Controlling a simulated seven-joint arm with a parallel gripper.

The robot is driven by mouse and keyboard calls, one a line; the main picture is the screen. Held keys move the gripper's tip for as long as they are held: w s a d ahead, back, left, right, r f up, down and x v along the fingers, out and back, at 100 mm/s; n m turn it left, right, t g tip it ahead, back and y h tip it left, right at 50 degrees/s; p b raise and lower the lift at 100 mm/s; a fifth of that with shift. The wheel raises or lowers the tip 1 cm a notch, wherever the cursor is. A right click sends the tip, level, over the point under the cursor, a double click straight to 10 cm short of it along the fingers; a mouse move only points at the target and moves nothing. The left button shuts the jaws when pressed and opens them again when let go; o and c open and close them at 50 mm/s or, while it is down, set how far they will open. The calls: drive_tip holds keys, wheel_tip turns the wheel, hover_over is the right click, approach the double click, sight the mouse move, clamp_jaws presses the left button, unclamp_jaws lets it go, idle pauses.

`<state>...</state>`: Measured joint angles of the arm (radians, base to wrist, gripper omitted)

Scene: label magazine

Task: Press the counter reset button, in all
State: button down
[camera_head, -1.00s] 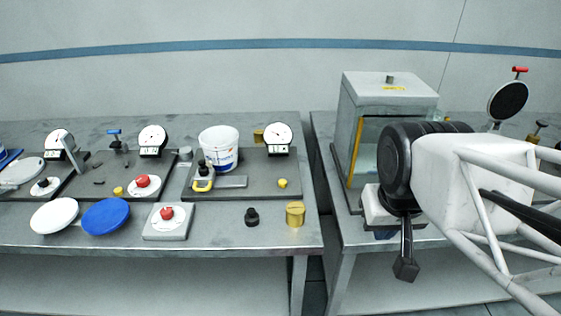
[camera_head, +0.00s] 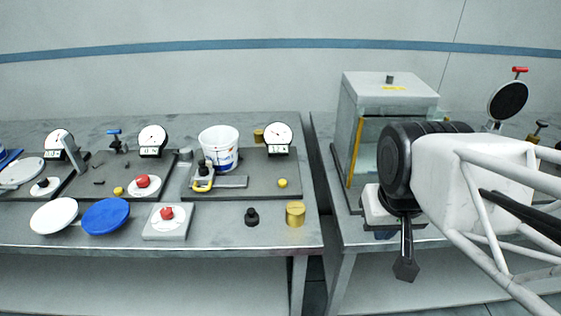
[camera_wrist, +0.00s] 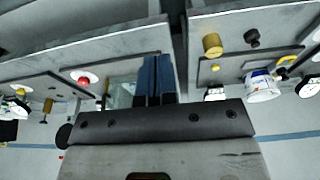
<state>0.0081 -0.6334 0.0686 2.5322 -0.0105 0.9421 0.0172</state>
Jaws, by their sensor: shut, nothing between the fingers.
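Several stations on the left bench each have a round dial with a small counter display; one dial (camera_head: 278,133) stands at the right station, one (camera_head: 153,136) at the middle. A small yellow button (camera_head: 282,183) sits at the right station's front right, and another yellow button (camera_head: 118,191) at the middle station. A red mushroom button (camera_head: 142,181) is beside it. The frames do not label which button is the counter reset. My gripper (camera_head: 405,268) hangs before the right bench, apart from all buttons. In the wrist view its dark blue fingers (camera_wrist: 154,78) are together and empty.
A white bucket (camera_head: 218,149) stands behind the yellow clamp (camera_head: 203,180). A grey box with a red button (camera_head: 166,220), a black knob (camera_head: 251,217) and a brass cylinder (camera_head: 295,213) line the front. A glass-fronted cabinet (camera_head: 388,98) stands behind my arm. A gap separates the benches.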

idle(0.4)
drive_tip(key=m+t+y, duration=0.4)
drive_tip(key=m+y, duration=0.2)
drive_tip(key=m, duration=1.3)
hover_over(282, 183)
wheel_tip(282, 183, down, 7)
drive_tip(key=shift+w+f, duration=0.1)
drive_tip(key=shift+f, duration=0.05)
drive_tip(key=shift+f, duration=0.2)
drive_tip(key=shift+n, duration=0.3)
drive_tip(key=shift+f, duration=4.15)
